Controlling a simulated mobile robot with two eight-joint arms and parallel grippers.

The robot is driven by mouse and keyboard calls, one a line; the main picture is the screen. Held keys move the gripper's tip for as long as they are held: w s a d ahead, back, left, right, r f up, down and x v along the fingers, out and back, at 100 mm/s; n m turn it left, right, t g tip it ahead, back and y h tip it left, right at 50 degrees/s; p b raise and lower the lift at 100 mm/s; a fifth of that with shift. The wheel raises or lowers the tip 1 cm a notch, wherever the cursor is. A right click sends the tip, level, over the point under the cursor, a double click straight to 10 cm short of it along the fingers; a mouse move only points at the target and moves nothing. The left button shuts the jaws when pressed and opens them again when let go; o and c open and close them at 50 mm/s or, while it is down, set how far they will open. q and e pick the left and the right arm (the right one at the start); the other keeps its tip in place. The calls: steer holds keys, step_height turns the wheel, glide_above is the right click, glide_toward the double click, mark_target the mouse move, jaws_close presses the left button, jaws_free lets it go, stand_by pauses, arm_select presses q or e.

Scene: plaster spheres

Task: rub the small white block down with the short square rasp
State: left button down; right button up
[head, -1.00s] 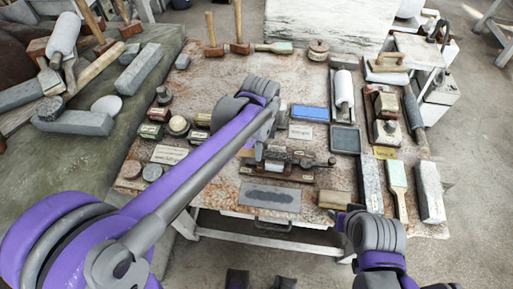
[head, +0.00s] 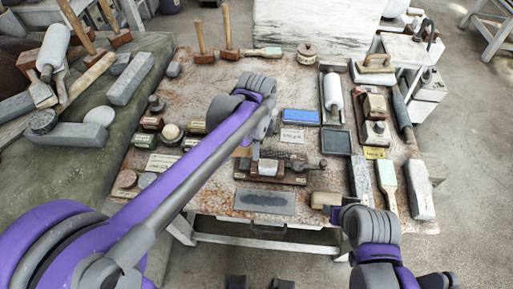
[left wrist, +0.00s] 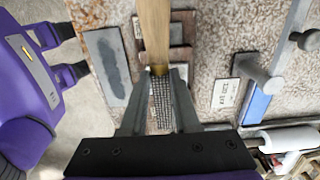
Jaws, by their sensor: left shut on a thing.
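My left gripper (left wrist: 160,78) is shut on the short square rasp (left wrist: 161,105). Its toothed part lies between the fingers, and its wooden handle (left wrist: 154,30) points away from my palm. In the head view the left gripper (head: 262,148) is over the brown board with the clamp (head: 290,178). A small pale block (head: 267,167), apparently the white block, shows on that board just below the gripper. Whether the rasp touches it I cannot tell; the wrist view hides it. My right gripper (head: 332,211) is at the table's front edge; its fingers look apart and empty in the left wrist view (left wrist: 76,53).
A grey mat (head: 264,201) lies in front of the board, and a tan block (head: 325,198) lies close to the right gripper. A blue stone (head: 300,116), a dark tray (head: 336,142) and a white roller (head: 333,92) stand beyond. The table is crowded with tools.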

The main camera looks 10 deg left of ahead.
arm_select(q)
steer(key=shift+s+r, duration=0.1)
arm_select(e)
steer(key=shift+s, duration=0.1)
arm_select(q)
steer(key=shift+r, duration=0.3)
steer(key=shift+r+p, duration=1)
steer(key=shift+r, duration=0.65)
arm_select(e)
steer(key=r, duration=0.1)
steer(key=w+r, duration=0.1)
steer(key=shift+w+r, duration=0.2)
steer(key=shift+r, duration=0.15)
steer(key=shift+s, duration=0.15)
arm_select(q)
steer(key=shift+f, duration=0.1)
